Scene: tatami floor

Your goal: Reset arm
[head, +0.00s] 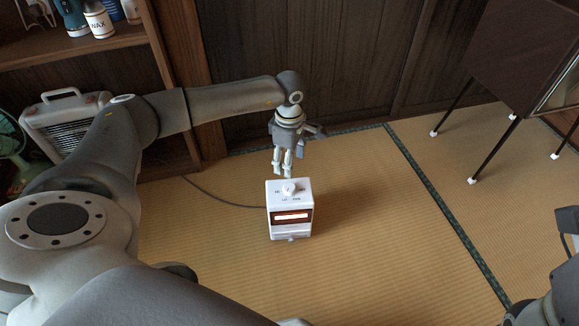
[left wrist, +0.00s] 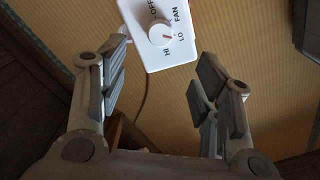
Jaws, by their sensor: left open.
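My left gripper (head: 282,172) is open and empty in the head view. It points down just behind and above a small white heater (head: 291,228) on the tatami. In the left wrist view, the fingers of my left gripper (left wrist: 165,85) stand wide apart. The heater's white top (left wrist: 172,52) shows beyond them, with its round knob (left wrist: 161,33) and the marks HI, LO, FAN and OFF. Nothing is between the fingers. Parts of my right arm show at the right edge of the head view, but its gripper cannot be made out.
A wooden shelf (head: 75,50) with bottles stands at the upper left. A larger white heater (head: 65,120) and a green fan (head: 10,140) are below it. A dark thin-legged cabinet (head: 520,50) stands at the upper right. A cord (head: 225,202) runs to the small heater. The tatami (head: 390,230) right of it is clear.

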